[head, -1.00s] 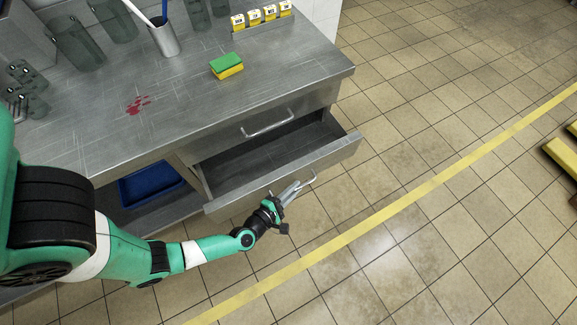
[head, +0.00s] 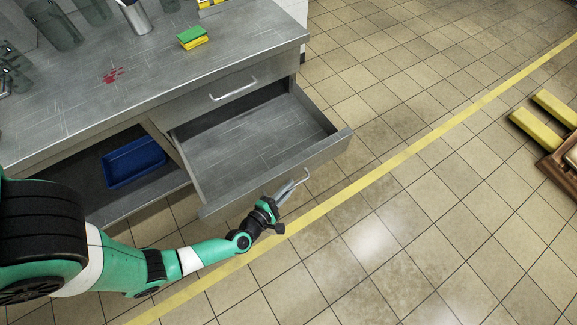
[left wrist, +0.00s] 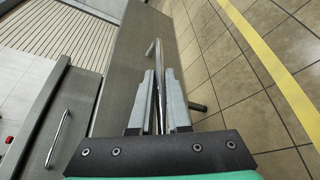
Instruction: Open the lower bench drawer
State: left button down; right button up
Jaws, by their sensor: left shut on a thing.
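The lower bench drawer (head: 262,135) is pulled well out of the steel bench and looks empty inside. Its bar handle (head: 303,178) is on the drawer's front face. My left gripper (head: 290,187) is shut on this handle. In the left wrist view the handle (left wrist: 157,62) runs between the two fingers (left wrist: 156,108). The upper drawer is closed, with its own handle (head: 233,90) above the open one. My right gripper is not in view.
The bench top (head: 150,85) holds a green and yellow sponge (head: 193,38), a metal cup (head: 135,15) and a red stain. A blue tray (head: 135,162) lies on the open shelf left of the drawer. Tiled floor with a yellow line (head: 400,158) is clear in front.

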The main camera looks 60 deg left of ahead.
pick_arm(q)
jog(key=shift+a, duration=0.1)
jog(key=c, duration=0.9)
grip_release()
jog(key=shift+p+v, duration=2.45)
jog(key=shift+v, duration=3.4)
jog(key=shift+r, duration=0.1)
